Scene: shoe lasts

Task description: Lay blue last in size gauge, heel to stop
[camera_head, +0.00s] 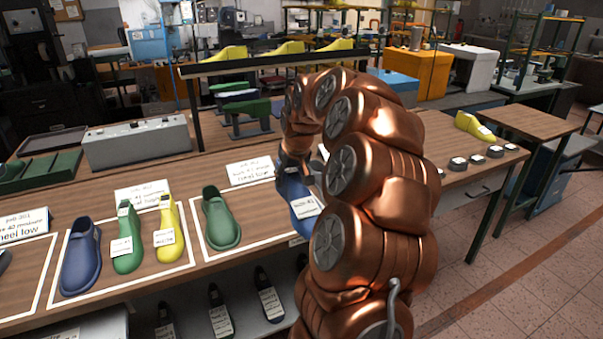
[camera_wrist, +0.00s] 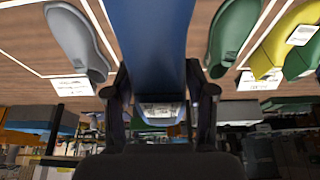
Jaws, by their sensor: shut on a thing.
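The blue last (camera_head: 296,190) with a white label is partly hidden behind my arm at the table's front edge in the head view. My gripper (camera_head: 287,160) is shut on it, with its fingers mostly hidden there. In the wrist view the blue last (camera_wrist: 150,40) runs from between the two fingers of my gripper (camera_wrist: 163,98) to the top edge. I cannot tell whether it touches the table. I cannot make out a size gauge with certainty in either view.
Outlined areas on the table (camera_head: 115,190) hold a blue shoe (camera_head: 80,257), a green last (camera_head: 126,238), a yellow last (camera_head: 168,230) and a green shoe (camera_head: 221,218). A grey box (camera_head: 137,142) and green stands (camera_head: 247,115) are behind. Grey discs (camera_head: 458,164) lie at right.

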